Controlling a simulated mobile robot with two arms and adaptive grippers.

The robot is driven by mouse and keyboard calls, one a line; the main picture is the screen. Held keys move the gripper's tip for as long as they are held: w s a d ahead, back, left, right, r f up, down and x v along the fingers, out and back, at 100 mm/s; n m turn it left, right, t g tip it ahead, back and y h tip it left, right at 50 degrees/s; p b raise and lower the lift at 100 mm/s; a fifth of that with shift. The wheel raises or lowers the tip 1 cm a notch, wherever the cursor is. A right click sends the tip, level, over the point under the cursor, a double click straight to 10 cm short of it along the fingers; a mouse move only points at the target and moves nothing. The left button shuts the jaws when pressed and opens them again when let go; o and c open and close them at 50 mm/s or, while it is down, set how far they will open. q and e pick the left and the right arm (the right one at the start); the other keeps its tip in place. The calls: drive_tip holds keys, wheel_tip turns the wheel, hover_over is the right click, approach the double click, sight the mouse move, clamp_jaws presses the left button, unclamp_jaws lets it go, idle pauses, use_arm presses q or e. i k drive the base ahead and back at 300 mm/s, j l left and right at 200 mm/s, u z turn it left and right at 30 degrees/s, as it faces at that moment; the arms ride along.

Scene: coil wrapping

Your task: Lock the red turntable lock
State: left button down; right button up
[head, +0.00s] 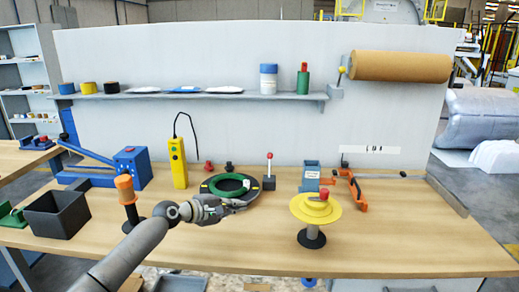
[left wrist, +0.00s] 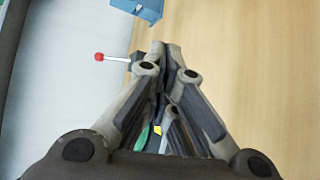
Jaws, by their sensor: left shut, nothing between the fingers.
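The black round turntable (head: 206,188) sits on the bench with a green coil (head: 219,192) on it. My left gripper (head: 244,204) is shut and empty, in front of the turntable's front right edge and covering part of it. A lever with a red ball (head: 269,156) stands upright on a small dark block (head: 268,183) right of the turntable. In the left wrist view the red ball (left wrist: 98,57) is left of my fingertips (left wrist: 163,48), apart from them. A small red knob (head: 208,166) sits behind the turntable. I cannot tell which red part is the lock. My right gripper is not in view.
A yellow spool (head: 315,209) on a stand is right of my gripper. A blue box (head: 311,172) and an orange tool (head: 357,195) lie behind it. An orange-handled tool (head: 125,190) and a yellow controller (head: 178,163) stand left. Open wood lies front right.

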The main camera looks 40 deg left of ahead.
sight(270, 155)
drive_tip(key=i+j, duration=0.85)
drive_tip(key=j, duration=0.15)
